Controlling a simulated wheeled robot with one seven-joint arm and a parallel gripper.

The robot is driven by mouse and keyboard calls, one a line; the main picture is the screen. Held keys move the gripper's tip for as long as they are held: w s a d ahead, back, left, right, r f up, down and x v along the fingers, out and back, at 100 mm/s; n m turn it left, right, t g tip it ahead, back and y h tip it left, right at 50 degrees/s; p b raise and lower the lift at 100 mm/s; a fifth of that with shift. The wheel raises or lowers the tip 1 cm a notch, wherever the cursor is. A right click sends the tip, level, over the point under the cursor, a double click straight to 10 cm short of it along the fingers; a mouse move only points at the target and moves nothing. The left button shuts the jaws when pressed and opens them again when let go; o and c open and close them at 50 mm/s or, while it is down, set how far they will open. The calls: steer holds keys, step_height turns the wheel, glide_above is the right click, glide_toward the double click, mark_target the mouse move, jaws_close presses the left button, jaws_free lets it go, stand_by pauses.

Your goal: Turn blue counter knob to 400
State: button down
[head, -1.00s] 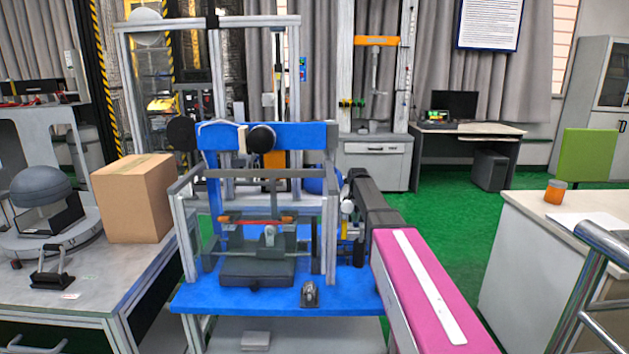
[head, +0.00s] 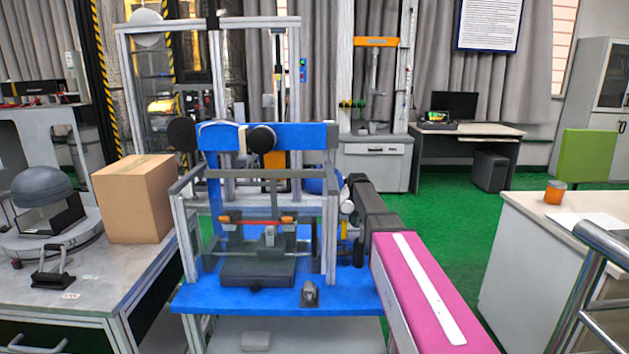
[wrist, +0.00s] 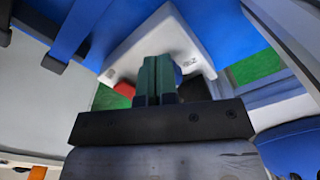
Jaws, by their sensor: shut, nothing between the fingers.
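My gripper (wrist: 154,80) is shut and empty in the wrist view, its dark green fingers together in front of a white box (wrist: 165,45) with rounded corners. No blue knob with readable numbers can be made out. In the head view my pink and dark arm reaches to the right side of the blue test machine (head: 265,135), and its end is partly hidden by the machine's frame. A blue rounded thing shows behind that frame (head: 322,183); I cannot tell whether it is the knob.
Grey uprights (head: 330,220) of the machine stand close to my arm. A cardboard box (head: 135,200) and a grey dome device (head: 42,188) stand on the left table. A counter with an orange jar (head: 555,192) and a metal rail (head: 600,240) are at right.

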steer(key=shift+w+a+f, duration=0.4)
steer(key=shift+a+f, duration=0.15)
steer(key=shift+a, duration=0.05)
stand_by(0.4)
steer(key=shift+s+a, duration=0.25)
steer(key=shift+s, duration=0.05)
steer(key=shift+r, duration=0.45)
steer(key=r, duration=0.5)
steer(key=shift+s+d+r, duration=0.15)
steer(key=shift+d, duration=0.1)
steer(key=shift+s+d, duration=0.1)
